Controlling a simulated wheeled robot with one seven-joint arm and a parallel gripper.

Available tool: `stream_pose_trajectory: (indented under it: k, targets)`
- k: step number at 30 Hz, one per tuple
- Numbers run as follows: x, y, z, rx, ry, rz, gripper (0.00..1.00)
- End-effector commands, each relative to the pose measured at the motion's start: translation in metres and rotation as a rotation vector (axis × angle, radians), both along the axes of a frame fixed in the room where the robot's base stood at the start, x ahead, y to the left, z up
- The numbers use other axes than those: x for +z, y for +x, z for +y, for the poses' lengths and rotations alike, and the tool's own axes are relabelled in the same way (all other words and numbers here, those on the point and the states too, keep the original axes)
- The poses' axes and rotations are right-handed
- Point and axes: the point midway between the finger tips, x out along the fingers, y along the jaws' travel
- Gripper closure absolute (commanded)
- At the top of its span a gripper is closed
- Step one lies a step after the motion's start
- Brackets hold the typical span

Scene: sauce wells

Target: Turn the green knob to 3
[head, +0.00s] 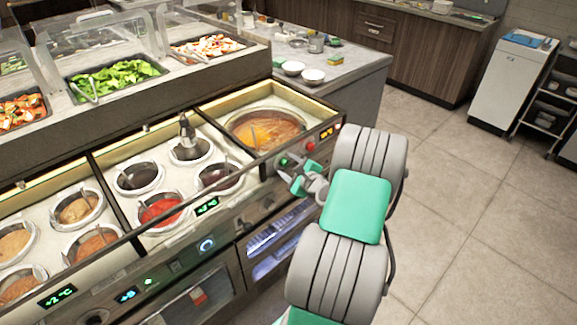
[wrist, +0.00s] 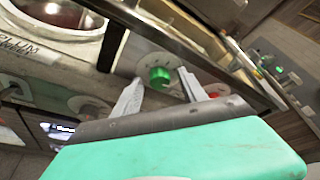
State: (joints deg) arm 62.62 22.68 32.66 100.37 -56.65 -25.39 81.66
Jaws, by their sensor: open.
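The green knob (wrist: 160,75) sits on a round pale dial plate on the front panel of the counter. Small marks ring the dial, but they and the knob's pointer are too small to read. In the head view the green knob (head: 284,161) is at the right end of the panel, below the large soup well. My gripper (wrist: 160,79) is open, with one finger on each side of the knob in the wrist view. In the head view my gripper (head: 293,177) is right in front of the panel. I cannot tell whether the fingers touch the knob.
A red knob (head: 310,146) and an orange display (head: 327,134) are to the right on the same panel. The soup well (head: 262,128) lies behind it, and several sauce wells (head: 160,208) are to the left. The floor (head: 455,215) on the right is clear.

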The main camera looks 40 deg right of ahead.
Motion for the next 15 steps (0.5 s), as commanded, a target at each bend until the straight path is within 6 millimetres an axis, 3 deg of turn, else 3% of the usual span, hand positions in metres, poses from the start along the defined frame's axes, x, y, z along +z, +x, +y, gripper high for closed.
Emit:
stream_pose_trajectory:
  k: [15]
  targets:
    - [0.0002, -0.0003, 0.0001, 0.001, -0.001, 0.001, 0.89]
